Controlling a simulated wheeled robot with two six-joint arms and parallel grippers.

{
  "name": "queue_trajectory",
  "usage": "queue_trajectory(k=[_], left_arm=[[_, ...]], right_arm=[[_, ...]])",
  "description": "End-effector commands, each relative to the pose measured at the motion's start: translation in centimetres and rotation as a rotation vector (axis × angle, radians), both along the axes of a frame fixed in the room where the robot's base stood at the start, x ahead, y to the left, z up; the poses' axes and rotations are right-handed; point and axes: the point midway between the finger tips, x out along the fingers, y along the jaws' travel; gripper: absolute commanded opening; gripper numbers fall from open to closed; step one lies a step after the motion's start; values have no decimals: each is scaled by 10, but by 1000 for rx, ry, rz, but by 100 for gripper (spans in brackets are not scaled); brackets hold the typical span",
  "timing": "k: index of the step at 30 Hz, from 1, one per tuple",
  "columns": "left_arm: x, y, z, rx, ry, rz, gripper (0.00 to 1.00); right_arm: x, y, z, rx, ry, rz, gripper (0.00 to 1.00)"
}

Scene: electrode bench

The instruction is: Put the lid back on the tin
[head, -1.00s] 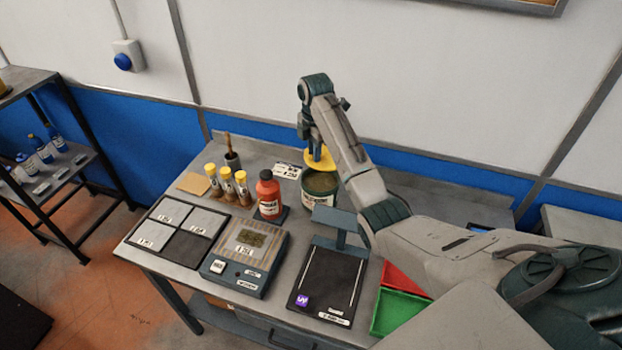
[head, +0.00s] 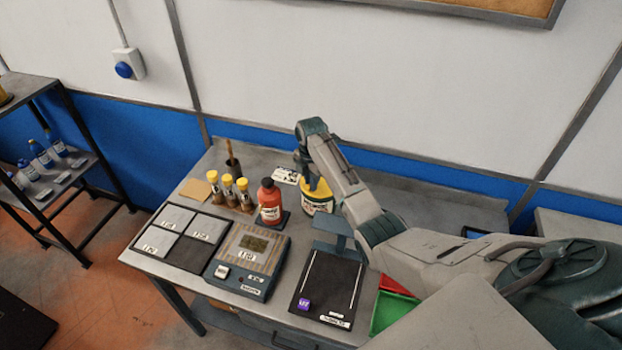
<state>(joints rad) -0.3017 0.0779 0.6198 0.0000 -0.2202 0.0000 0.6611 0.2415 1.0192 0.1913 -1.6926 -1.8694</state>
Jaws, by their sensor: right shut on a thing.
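The tin (head: 319,206) stands on the bench behind the black-topped stand, with a pale label on its dark side. The yellow lid (head: 318,190) lies over the tin's mouth and looks about level. My right gripper (head: 308,180) points down at the lid's left part and is shut on it. The fingertips are small and partly hidden by my own wrist. Whether the lid is fully seated on the rim I cannot tell. My left gripper is not in view.
A red bottle (head: 269,203) stands just left of the tin. Several yellow-capped bottles (head: 228,190) and a dark cup (head: 233,166) stand farther left. A meter box (head: 246,262) and a black-topped stand (head: 326,285) fill the front. A green tray (head: 392,314) lies at right.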

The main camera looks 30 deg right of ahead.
Motion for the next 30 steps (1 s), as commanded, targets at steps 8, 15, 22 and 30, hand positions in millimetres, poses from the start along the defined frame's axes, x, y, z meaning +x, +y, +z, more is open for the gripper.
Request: queue_trajectory(k=[8,15,22,30], left_arm=[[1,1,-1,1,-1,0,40],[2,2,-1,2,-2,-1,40],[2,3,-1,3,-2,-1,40],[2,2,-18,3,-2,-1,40]], right_arm=[[0,0,-2,0,0,0,0],[0,0,-3,0,0,0,36],[0,0,-2,0,0,0,36],[1,-1,30,-1,-5,0,36]])
